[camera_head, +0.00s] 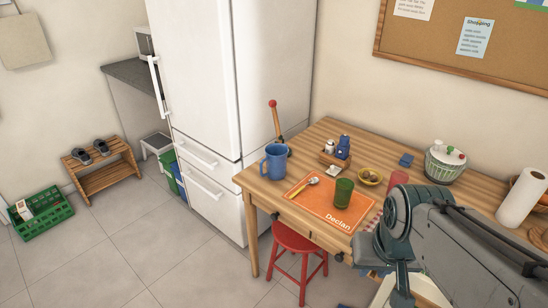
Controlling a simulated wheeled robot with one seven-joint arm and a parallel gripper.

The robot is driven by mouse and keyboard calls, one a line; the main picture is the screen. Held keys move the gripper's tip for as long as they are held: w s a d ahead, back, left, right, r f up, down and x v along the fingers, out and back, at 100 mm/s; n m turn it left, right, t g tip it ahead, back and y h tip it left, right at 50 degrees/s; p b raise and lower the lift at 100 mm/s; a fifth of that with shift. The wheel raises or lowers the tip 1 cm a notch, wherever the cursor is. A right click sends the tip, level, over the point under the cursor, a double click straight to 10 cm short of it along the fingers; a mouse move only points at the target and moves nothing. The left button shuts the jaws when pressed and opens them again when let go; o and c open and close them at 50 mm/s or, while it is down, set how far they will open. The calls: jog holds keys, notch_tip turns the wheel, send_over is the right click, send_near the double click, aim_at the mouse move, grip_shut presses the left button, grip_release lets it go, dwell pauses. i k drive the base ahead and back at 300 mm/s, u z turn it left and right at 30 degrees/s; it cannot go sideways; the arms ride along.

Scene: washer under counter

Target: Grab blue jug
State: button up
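The blue jug (276,162) stands upright on the wooden table (325,128), near its left corner. Its handle points left, toward the fridge. My arm comes in from the lower right, in front of the table's right part, well apart from the jug. I cannot make out my gripper's fingers in this view. Nothing touches the jug from my side.
Near the jug are a condiment caddy (330,160), an orange placemat (320,212), a green cup (343,192) and a yellow bowl (370,178). A red stool (296,243) stands below the table's front edge. A white fridge (205,90) stands left. The left floor is mostly clear.

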aim_at(276, 154)
jog(key=u, duration=1.6)
jog(key=i, duration=2.8)
jog(key=z, duration=3.4)
